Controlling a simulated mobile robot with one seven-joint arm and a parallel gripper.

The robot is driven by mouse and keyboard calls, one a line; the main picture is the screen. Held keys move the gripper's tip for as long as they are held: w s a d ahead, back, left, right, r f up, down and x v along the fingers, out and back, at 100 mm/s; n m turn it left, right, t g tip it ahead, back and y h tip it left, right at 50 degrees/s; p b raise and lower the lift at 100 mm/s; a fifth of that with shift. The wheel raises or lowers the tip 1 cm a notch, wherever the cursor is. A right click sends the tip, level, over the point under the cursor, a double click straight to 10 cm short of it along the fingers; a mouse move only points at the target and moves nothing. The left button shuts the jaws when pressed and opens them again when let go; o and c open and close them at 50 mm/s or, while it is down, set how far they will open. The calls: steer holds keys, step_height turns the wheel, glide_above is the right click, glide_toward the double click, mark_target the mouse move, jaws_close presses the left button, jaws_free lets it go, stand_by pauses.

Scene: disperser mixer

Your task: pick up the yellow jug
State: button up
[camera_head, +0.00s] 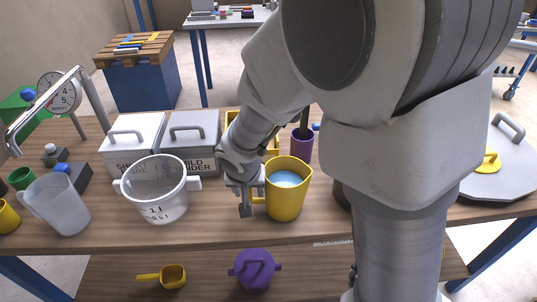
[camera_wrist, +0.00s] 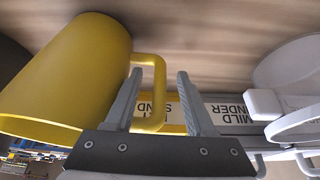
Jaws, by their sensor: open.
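The yellow jug (camera_head: 284,205) stands upright on the wooden workbench with light blue liquid inside, just right of my gripper (camera_head: 247,211) in the head view. In the wrist view the yellow jug (camera_wrist: 75,75) fills the left side, its handle toward my gripper (camera_wrist: 169,70). The jaws are open. The left finger overlaps the handle's loop, and the handle's outer bar appears between the two fingers. I cannot tell whether either finger touches it. My arm hides part of the bench behind the jug.
A white two-handled pot (camera_head: 160,195) stands left of my gripper, with a translucent jug (camera_head: 57,208) farther left. Two lidded boxes (camera_head: 133,150) and a purple cup (camera_head: 301,144) stand behind. A purple pot (camera_head: 255,268) and yellow scoop (camera_head: 172,277) lie on the lower shelf.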

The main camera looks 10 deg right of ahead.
jaws_close()
steer(key=shift+r, duration=0.1)
stand_by(1.3)
